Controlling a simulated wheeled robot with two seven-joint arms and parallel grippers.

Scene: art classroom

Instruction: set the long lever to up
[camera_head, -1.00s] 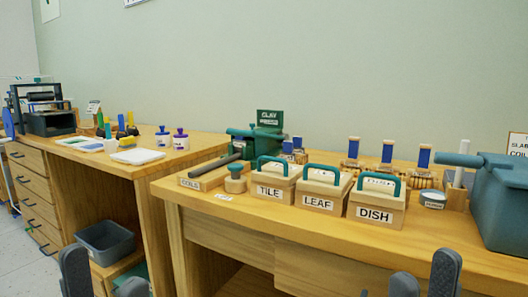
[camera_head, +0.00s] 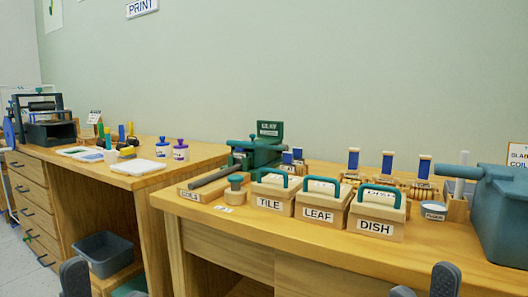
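A long dark grey bar (camera_head: 214,177) slants from the green clay machine (camera_head: 258,146) at the back of the right bench down over the wooden COILS box (camera_head: 203,194). It looks like the long lever; where it joins the machine is hard to see. A teal machine (camera_head: 502,208) at the right edge has a shorter teal handle (camera_head: 457,171) pointing left. My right gripper (camera_head: 424,288) is at the bottom edge, its two fingertips apart with nothing visible between them. Of my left gripper (camera_head: 75,278) only one finger clearly shows at the bottom left. Both are well apart from the bar.
TILE (camera_head: 270,203), LEAF (camera_head: 318,214) and DISH (camera_head: 376,226) boxes with teal handles line the bench front. A wooden knob (camera_head: 236,189) stands close to the bar. A grey bin (camera_head: 104,254) sits below the left bench. The wall space above is clear.

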